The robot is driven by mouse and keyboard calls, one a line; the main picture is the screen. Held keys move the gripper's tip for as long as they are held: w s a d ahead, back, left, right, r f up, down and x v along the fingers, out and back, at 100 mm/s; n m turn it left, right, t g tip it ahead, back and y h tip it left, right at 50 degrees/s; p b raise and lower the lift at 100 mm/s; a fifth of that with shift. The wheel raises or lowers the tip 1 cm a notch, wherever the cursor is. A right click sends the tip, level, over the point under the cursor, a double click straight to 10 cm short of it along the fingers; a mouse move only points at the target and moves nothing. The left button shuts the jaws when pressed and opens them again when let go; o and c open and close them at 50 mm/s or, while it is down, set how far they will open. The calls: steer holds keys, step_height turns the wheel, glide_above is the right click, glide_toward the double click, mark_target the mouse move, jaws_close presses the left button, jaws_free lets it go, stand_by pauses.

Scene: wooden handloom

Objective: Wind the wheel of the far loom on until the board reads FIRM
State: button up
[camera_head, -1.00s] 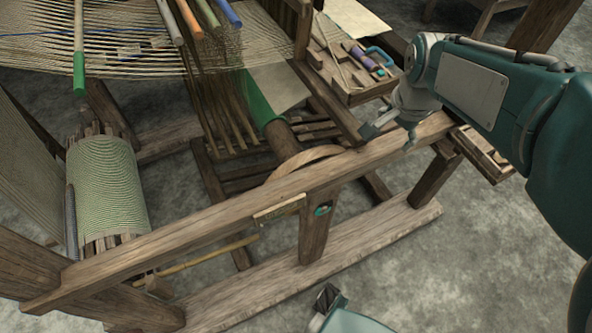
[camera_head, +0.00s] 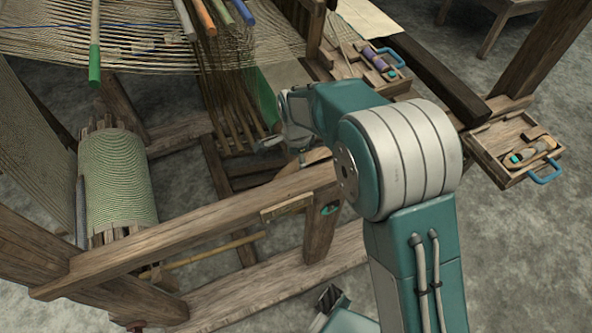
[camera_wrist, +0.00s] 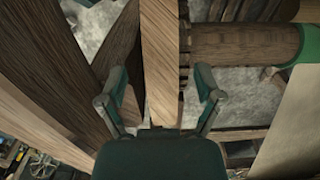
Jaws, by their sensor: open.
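The wooden wheel (camera_head: 318,155) shows as a pale curved rim behind the loom's front rail, partly hidden by my arm. My gripper (camera_head: 282,150) is open and empty, pointing down above the wheel. In the wrist view, a pale wooden band (camera_wrist: 160,50), which looks like the wheel's rim seen edge-on, runs between the two spread fingers of my gripper (camera_wrist: 160,85). I cannot tell whether either finger touches it. A small wooden board (camera_head: 287,206) is fixed on the rail; its lettering is too small to read.
The loom's front rail (camera_head: 190,232) and post lie just before the wheel. A wooden roller (camera_wrist: 240,45) with green cloth is beside the rim. A cloth-wound beam (camera_head: 117,185) stands left. A tray (camera_head: 490,150) with a blue handle is at right.

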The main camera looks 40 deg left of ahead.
steer(key=f, duration=0.6)
steer(key=shift+a, duration=0.2)
steer(key=shift+d, duration=0.1)
jaws_close()
